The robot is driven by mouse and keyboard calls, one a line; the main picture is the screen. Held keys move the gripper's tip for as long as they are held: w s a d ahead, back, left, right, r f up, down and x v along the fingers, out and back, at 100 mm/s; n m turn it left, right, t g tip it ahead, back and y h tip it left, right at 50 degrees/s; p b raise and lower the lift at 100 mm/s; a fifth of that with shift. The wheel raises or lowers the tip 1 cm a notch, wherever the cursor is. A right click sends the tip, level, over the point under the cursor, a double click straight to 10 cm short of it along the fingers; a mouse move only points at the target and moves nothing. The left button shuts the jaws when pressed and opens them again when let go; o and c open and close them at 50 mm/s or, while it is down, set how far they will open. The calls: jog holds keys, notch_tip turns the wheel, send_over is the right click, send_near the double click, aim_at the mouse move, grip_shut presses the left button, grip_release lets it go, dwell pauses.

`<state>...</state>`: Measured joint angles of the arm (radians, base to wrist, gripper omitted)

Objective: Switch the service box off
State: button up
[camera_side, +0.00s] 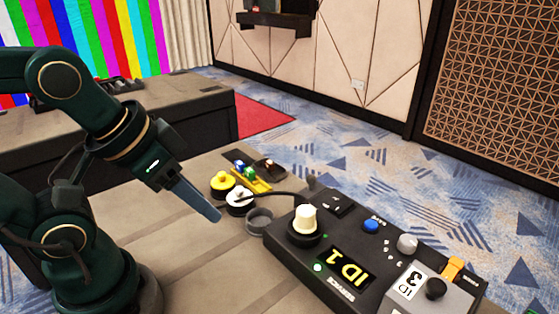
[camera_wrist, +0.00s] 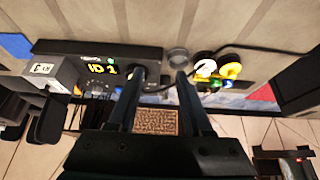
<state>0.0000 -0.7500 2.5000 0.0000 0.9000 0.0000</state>
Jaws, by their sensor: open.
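The service box (camera_side: 290,262) is a dark box on the table at the lower right, with a lit "ID 1" display (camera_side: 344,267) and a small green light (camera_side: 317,267). A cream knob (camera_side: 305,219) on a black base stands at its near left end. Behind it is a small black switch (camera_side: 337,204); its position is too small to tell. My gripper (camera_side: 213,215) is open and empty, above the table left of the box. In the wrist view, the box (camera_wrist: 75,46) is at upper left, partly behind one finger of my gripper (camera_wrist: 161,76).
A blue button (camera_side: 371,226), grey knob (camera_side: 407,243), orange part (camera_side: 453,268) and a grey unit marked "ID 3" (camera_side: 440,304) are at the right. A grey ring (camera_side: 260,219), yellow (camera_side: 222,183) and white connectors (camera_side: 239,199), and a cable lie left of the box. The front table is clear.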

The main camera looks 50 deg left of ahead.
grip_shut()
dwell(1.7)
